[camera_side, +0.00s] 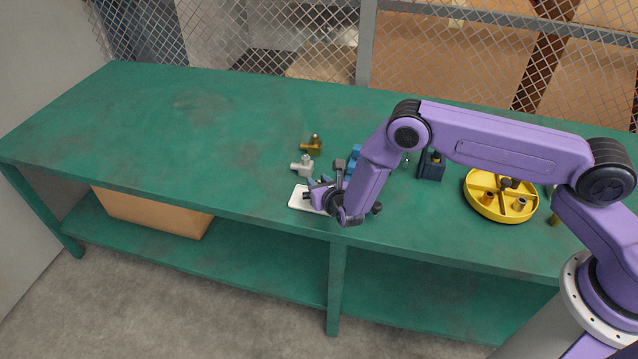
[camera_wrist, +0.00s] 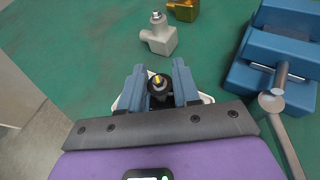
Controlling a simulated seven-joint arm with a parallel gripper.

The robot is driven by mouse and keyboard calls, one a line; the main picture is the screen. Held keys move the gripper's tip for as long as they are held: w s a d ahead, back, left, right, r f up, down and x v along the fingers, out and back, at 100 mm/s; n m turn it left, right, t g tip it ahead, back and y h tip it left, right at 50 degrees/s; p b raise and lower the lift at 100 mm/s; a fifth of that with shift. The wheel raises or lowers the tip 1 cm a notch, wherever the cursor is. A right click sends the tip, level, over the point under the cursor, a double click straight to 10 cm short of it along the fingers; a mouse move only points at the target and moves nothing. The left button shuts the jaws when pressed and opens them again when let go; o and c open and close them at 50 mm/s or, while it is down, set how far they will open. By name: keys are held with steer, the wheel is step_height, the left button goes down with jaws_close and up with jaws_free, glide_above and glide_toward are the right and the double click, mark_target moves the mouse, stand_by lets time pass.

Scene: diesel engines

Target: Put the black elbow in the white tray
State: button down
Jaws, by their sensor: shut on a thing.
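My gripper (camera_wrist: 159,84) is shut on the black elbow (camera_wrist: 158,88), which sits between the two blue fingers in the wrist view, with a small yellowish spot on its top. In the side view my gripper (camera_side: 318,184) is low over the white tray (camera_side: 299,203) near the table's front edge. The tray (camera_wrist: 121,102) also shows behind the fingers in the wrist view, mostly hidden by them. I cannot tell whether the elbow touches the tray floor.
A light grey elbow (camera_side: 303,166) and a brass elbow (camera_side: 311,146) stand just behind the tray. A blue vise (camera_wrist: 275,60) is close on the right. A dark blue block (camera_side: 431,168) and a yellow divided round tray (camera_side: 483,205) holding fittings lie further right. The table's left is clear.

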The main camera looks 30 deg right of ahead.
stand_by(0.3)
steer(key=c, duration=1.2)
jaws_free()
steer(key=shift+f, duration=0.2)
steer(key=o, duration=0.4)
steer(key=shift+r, duration=0.15)
steer(key=shift+s+r, duration=0.1)
steer(key=shift+s, duration=0.05)
steer(key=v, duration=1.1)
steer(key=shift+s+a, duration=0.15)
steer(key=shift+s, duration=0.2)
steer(key=shift+r, duration=0.1)
